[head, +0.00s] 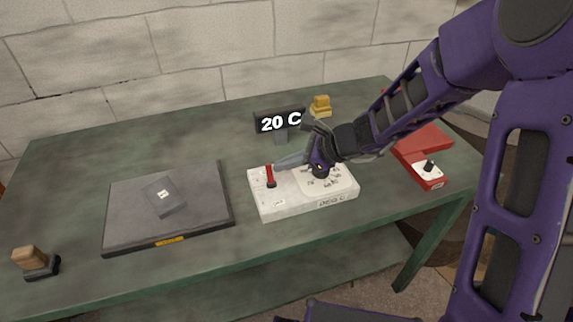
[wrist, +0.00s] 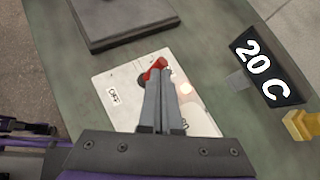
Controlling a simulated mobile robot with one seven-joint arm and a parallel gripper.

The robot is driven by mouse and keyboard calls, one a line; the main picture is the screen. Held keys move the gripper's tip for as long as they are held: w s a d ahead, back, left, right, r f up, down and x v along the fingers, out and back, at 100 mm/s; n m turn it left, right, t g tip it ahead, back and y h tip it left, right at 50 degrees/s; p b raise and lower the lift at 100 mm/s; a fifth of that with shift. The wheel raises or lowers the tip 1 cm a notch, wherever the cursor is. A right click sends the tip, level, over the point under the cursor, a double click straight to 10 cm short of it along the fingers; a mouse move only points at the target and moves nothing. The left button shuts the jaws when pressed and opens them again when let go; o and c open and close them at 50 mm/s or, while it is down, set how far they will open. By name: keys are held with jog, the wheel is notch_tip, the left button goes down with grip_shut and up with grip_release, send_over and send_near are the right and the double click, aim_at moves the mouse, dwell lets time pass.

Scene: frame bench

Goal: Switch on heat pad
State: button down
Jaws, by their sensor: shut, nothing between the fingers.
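The white control box (head: 290,206) sits on the bench with a red lever (head: 269,172) on its left part and a round dial behind my gripper. The lever's red tip (wrist: 158,63) and dark base (wrist: 143,80) show in the wrist view. An "OFF" label (wrist: 113,96) is on the box, and the lever points away from it. My gripper (head: 278,165) is shut and empty, with its fingertips right at the lever; I cannot tell if they touch. A dark flat plate (head: 125,220), likely the heat pad, lies left of the box. A display (head: 280,122) reads 20 C.
A grey labelled block (head: 164,194) lies on the plate. A wooden-handled stamp-like object (head: 36,262) is at the front left. A yellow object (head: 320,106) stands behind the box. The back left bench is clear.

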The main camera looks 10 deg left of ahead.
jog(key=shift+r, duration=0.15)
jog(key=shift+r+p, duration=0.55)
jog(key=shift+r, duration=0.15)
jog(key=shift+d, duration=0.1)
jog(key=shift+w+d+r, duration=0.1)
jog(key=shift+d, duration=0.3)
jog(key=w+d+r, duration=0.2)
jog(key=d+r, duration=0.6)
jog(key=shift+w+d+r, duration=0.2)
jog(key=shift+w+r, duration=0.05)
jog(key=shift+r, duration=0.15)
